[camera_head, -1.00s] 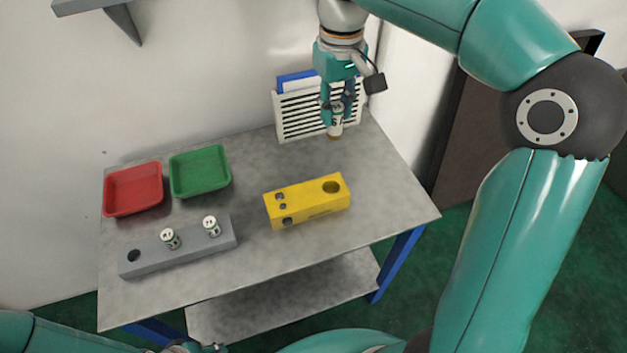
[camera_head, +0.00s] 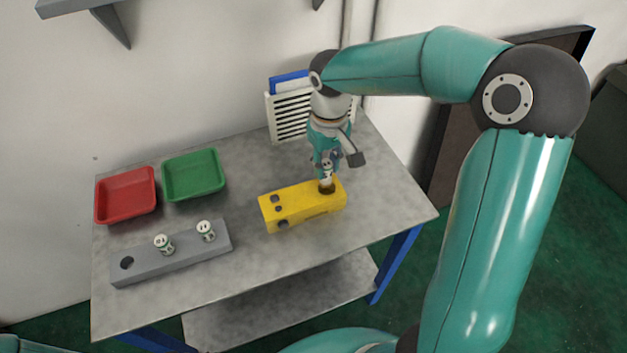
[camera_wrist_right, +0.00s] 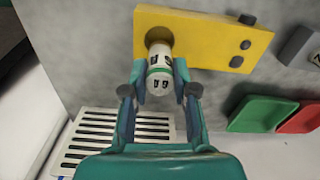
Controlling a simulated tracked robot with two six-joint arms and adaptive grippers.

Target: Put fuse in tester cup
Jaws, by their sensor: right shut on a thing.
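My right gripper (camera_head: 327,172) is shut on a white fuse (camera_head: 326,181) with dark markings and a green band, held upright. The fuse's lower end is at the round cup in the right end of the yellow tester block (camera_head: 292,210). In the right wrist view the fuse (camera_wrist_right: 159,72) sits between the fingers of the gripper (camera_wrist_right: 160,92) and overlaps the cup opening in the tester (camera_wrist_right: 205,35). I cannot tell how deep its end is. A small part of my left arm shows at the bottom left; its gripper is not visible.
A grey block (camera_head: 195,254) holds two more fuses (camera_head: 164,243) and has one empty hole at its left end. A red tray (camera_head: 125,217) and a green tray (camera_head: 194,196) stand at the back left. A slatted white rack (camera_head: 291,128) stands behind my right gripper.

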